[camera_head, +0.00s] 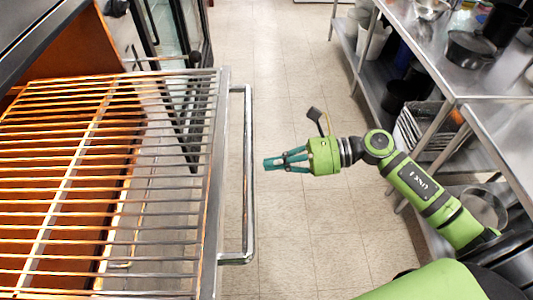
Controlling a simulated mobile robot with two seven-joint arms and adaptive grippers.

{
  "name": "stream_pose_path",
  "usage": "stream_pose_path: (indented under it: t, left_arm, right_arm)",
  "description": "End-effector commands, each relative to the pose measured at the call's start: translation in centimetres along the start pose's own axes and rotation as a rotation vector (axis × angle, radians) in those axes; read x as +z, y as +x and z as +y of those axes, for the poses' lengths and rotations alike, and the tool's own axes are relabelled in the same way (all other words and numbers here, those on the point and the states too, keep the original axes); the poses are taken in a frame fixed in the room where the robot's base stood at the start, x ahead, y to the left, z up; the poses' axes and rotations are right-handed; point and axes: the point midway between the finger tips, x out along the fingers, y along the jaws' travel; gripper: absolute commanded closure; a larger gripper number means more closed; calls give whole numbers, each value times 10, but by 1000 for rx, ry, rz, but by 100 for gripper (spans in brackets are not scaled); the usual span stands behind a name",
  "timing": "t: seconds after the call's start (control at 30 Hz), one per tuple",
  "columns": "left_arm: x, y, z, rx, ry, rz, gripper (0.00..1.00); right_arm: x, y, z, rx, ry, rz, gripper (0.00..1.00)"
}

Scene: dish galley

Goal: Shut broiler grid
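The broiler grid (222,150) is a metal rack with long bars, pulled out from the broiler at the left. A chrome bar handle (248,165) runs along its right-hand front edge. My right gripper (269,163) is a little to the right of the handle in the picture, pointing left toward it, with a small visible gap between them. Its teal fingers come together at the tips and hold nothing that I can see. My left gripper is not in view.
Steel shelving (455,75) with pots and stacked dishes stands at the right, close to my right arm. A glass-fronted cabinet (185,35) stands beyond the grid. The tiled floor (270,65) between them is clear.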

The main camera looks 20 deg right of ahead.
Motion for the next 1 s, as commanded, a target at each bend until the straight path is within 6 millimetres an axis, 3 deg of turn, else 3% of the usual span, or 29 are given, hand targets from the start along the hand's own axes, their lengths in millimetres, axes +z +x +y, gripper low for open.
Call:
stream_pose_path:
  t: [0.03, 0.2, 0.73, 0.87, 1.0]
  left_arm:
    - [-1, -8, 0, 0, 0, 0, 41]
    - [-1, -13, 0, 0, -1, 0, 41]
    - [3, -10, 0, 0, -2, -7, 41]
    - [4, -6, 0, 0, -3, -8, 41]
    - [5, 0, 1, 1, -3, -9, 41]
  right_arm:
    - [5, 6, -1, -1, 1, -4, 100]
    - [2, 18, -1, -2, 1, -2, 100]
    - [1, 26, -1, -1, -2, -1, 100]
    - [4, 44, 0, 0, -4, -4, 100]
    - [12, 78, 0, 3, -6, -7, 100]
